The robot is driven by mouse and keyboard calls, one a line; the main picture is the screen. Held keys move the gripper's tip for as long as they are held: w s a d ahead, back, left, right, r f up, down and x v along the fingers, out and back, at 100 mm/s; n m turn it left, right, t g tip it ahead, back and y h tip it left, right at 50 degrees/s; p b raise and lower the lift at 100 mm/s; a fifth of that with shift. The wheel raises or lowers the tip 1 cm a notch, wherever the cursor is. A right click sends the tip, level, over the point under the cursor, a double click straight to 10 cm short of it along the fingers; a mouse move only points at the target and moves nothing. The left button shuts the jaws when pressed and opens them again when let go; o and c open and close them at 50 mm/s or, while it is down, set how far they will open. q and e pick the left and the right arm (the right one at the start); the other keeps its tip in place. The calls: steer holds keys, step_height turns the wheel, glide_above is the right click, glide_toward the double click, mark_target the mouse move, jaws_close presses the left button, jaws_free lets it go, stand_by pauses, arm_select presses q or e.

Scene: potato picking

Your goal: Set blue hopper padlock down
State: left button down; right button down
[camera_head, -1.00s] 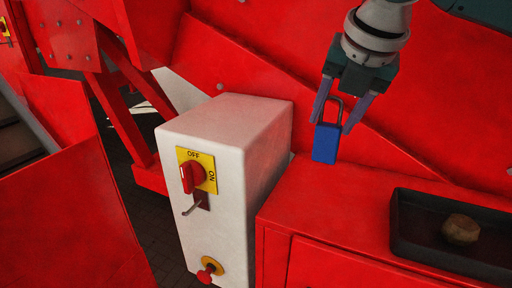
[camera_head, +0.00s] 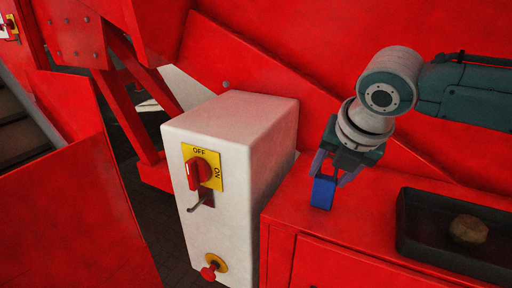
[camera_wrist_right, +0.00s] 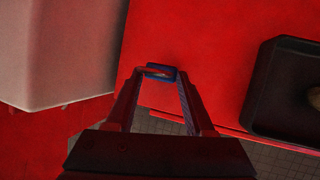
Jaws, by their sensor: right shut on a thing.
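The blue padlock (camera_head: 323,192) is upright at the left part of the red ledge (camera_head: 300,222), beside the white switch box. It is on or just above the ledge; I cannot tell which. My right gripper (camera_head: 338,178) points down over it and is shut on it. The shackle is mostly hidden by the fingers in the head view. In the right wrist view the padlock (camera_wrist_right: 161,71) shows between the fingertips of the gripper (camera_wrist_right: 160,80), over the red surface. My left gripper is not in view.
A white switch box (camera_head: 270,150) with a red rotary switch (camera_head: 198,172) and a red knob (camera_head: 209,272) stands left of the ledge. A black tray (camera_head: 430,248) holding a brown potato (camera_head: 468,229) lies on the right. The ledge between padlock and tray is clear.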

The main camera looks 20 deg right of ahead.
steer(key=shift+c, duration=1.3)
jaws_free()
steer(key=shift+r, duration=0.2)
steer(key=p+v, duration=0.2)
steer(key=v, duration=0.9)
steer(key=s+a+f+m+y, duration=0.3)
steer(key=s+a+f+m, duration=0.4)
steer(key=s+a+m, duration=0.4)
steer(key=s+d+f+m+g+h, duration=0.1)
steer(key=s+d+f+m, duration=0.1)
steer(key=s+m, duration=0.7)
steer(key=f+m, duration=0.1)
steer(key=m, duration=0.4)
steer(key=shift+s+g, duration=0.4)
steer(key=shift+d, duration=0.1)
